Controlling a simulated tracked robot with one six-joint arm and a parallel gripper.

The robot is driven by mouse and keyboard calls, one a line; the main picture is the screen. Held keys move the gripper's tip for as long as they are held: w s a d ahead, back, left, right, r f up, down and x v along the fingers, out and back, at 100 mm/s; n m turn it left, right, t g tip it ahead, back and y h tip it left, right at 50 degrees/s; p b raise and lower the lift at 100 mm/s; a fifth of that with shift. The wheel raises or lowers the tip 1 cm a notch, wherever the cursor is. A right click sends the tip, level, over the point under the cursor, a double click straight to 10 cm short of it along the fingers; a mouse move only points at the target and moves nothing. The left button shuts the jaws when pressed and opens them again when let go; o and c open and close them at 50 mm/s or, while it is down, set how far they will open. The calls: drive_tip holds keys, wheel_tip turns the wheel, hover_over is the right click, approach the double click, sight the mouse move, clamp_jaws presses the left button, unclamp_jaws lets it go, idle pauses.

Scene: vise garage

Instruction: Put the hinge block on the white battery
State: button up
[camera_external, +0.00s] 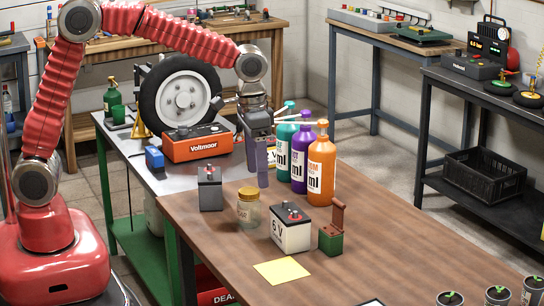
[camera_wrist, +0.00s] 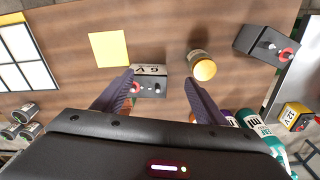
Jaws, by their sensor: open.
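The hinge block (camera_external: 331,238), a small green block with a raised reddish-brown hinge leaf, stands on the brown table just right of the white battery.
A glass jar (camera_external: 249,207) stands left of the battery, with a grey battery (camera_external: 210,190) beyond it. Tall bottles (camera_external: 321,172) stand behind. A yellow sheet (camera_external: 282,271) lies in front. Table right of the hinge block is clear.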

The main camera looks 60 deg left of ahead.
drive_tip(key=g, duration=0.1)
hover_over(331, 230)
drive_tip(key=s+a, duration=0.2)
drive_tip(key=s, duration=0.1)
wheel_tip(331, 230, down, 6)
drive_tip(key=shift+w+d+r+n, duration=0.1)
drive_tip(key=shift+w+d+n, duration=0.4)
drive_tip(key=shift+w+d, duration=0.5)
drive_tip(key=shift+n, duration=0.7)
drive_tip(key=r, duration=0.2)
drive_tip(key=w+r, duration=0.1)
drive_tip(key=r, duration=0.1)
drive_tip(key=shift+d, duration=0.1)
drive_tip(key=shift+f, duration=4.3)
drive_tip(key=shift+f, duration=2.65)
